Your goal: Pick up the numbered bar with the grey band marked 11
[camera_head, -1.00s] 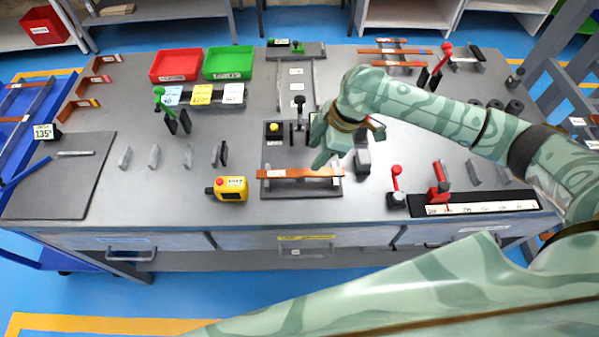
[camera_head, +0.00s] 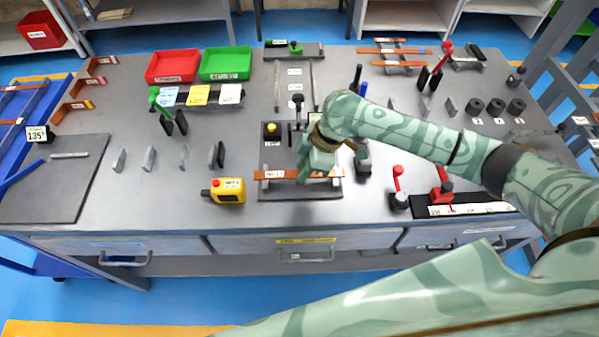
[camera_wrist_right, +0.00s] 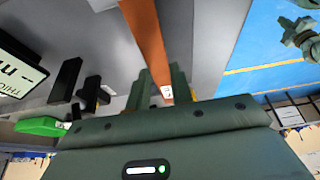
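A copper-coloured bar (camera_head: 262,175) lies level across two grey supports at the front of the bender plate in the middle of the table. A small pale label sits on its left half, too small to read surely, and no grey band shows clearly. My right gripper (camera_head: 304,180) points down at the right half of the bar. In the wrist view the bar (camera_wrist_right: 147,45) runs between the two fingers (camera_wrist_right: 162,90), with a white label at their tips. Whether the fingers press on it cannot be told.
A yellow pendant box (camera_head: 227,191) stands left of the bar. Red-handled tools (camera_head: 398,190) stand to the right. Red (camera_head: 172,66) and green (camera_head: 226,64) trays are at the back. More copper bars lie on racks at the back right (camera_head: 398,63) and left (camera_head: 75,104).

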